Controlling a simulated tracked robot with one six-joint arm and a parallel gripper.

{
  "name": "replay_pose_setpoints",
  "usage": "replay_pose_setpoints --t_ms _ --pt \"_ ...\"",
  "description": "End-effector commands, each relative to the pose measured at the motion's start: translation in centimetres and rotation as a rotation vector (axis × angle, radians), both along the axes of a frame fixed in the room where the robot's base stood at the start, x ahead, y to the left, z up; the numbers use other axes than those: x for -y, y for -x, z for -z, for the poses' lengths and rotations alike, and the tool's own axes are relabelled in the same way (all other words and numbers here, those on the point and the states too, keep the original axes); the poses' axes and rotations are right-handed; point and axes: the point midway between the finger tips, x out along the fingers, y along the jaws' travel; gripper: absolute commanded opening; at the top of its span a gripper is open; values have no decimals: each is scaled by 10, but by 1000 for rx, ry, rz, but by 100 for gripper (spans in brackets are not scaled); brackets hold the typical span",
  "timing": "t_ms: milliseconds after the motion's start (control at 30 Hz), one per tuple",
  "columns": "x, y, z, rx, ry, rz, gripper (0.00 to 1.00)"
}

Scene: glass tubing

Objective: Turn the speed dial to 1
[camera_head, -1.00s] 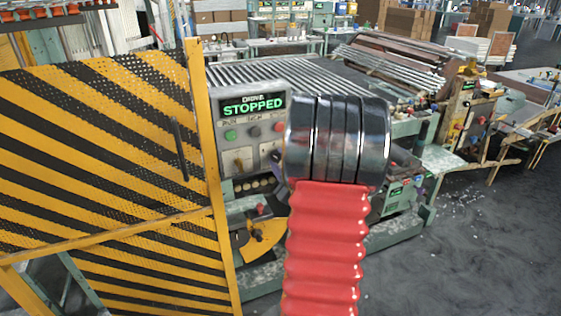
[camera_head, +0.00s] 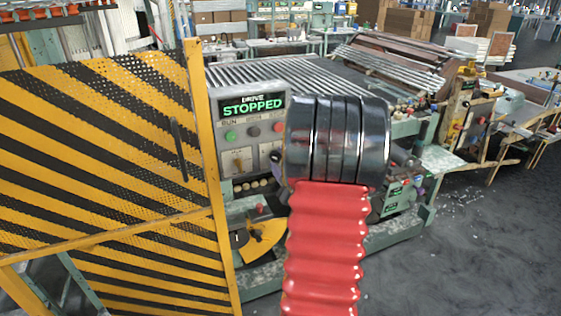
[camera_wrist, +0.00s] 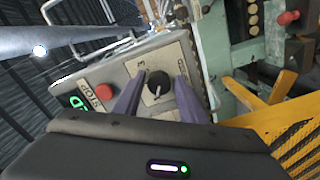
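The speed dial, a black round knob (camera_wrist: 159,84) on a pale square plate, shows in the wrist view. Its white pointer line points toward the bottom of that picture. A "3" is readable at the plate's upper left; the mark at the pointer is not readable. My gripper (camera_wrist: 161,84) is open, one purple-grey finger on each side of the dial, with small gaps visible. I cannot tell how deep the fingertips reach. The control panel (camera_head: 222,145) there reads "DRIVE STOPPED".
Above the dial sit a green button (camera_head: 231,136), a grey button (camera_head: 254,131) and a red STOP button (camera_head: 278,127). Another switch (camera_head: 239,160) is left of the dial. A yellow-black striped gate (camera_head: 110,150) stands close left. A roller bed (camera_head: 300,78) lies behind.

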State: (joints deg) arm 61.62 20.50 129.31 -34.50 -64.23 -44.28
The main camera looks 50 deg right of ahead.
Motion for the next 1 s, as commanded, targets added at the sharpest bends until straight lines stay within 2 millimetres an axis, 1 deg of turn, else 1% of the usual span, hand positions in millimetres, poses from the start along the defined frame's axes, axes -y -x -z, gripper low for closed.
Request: replay_pose_setpoints --t_ms 33,133,400,567,767,1000 --pt "0 0 0 0 0 -1 41" --pt "-1 -1 -1 1 0 -2 48" --pt "-1 0 -1 2 1 -3 48" --pt "-5 7 -1 2 1 -2 48" --pt "-18 31 -1 2 1 -1 48" --pt "-40 68 -1 1 0 0 48"
